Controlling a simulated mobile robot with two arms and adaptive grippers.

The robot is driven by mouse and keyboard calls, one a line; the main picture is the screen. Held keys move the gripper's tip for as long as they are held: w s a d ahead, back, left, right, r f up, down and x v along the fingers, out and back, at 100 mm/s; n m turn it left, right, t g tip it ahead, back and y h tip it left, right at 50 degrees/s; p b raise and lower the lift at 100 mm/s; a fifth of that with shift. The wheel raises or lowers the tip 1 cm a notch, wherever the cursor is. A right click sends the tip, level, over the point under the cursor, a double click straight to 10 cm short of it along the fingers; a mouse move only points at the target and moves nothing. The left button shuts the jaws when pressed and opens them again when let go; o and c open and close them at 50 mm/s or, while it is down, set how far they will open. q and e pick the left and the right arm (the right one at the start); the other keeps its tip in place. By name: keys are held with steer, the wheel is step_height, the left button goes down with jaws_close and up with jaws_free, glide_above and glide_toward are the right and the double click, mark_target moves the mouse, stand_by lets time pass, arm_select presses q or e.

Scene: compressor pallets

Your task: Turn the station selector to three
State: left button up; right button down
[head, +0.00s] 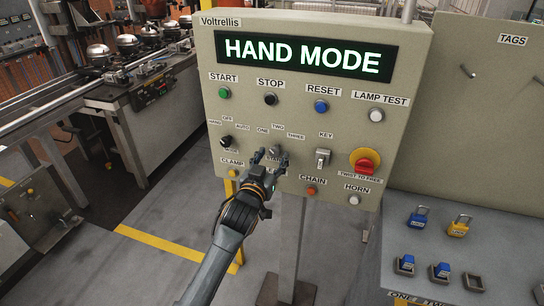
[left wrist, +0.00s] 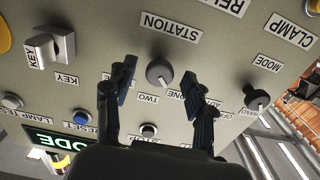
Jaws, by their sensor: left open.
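The station selector is a dark round knob on the beige panel (head: 320,220). In the left wrist view, which shows the panel upside down, the station selector (left wrist: 159,72) sits between my spread fingers, under the STATION label (left wrist: 171,27). A pale mark on it faces the TWO label side; the exact setting is hard to tell. My left gripper (head: 270,157) is open in front of the selector, with a gap on both sides of the knob. In the head view the gripper mostly hides the knob. My right gripper is not in view.
The mode knob (head: 226,142) is left of the selector, the key switch (head: 322,158) right of it. A red emergency stop (head: 364,162) is farther right. Buttons run above and below. The display (head: 305,57) reads HAND MODE. Blue and yellow padlocks (head: 459,226) are at the lower right.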

arm_select(q)
steer(key=shift+w, duration=0.1)
steer(key=shift+c, duration=0.2)
jaws_close()
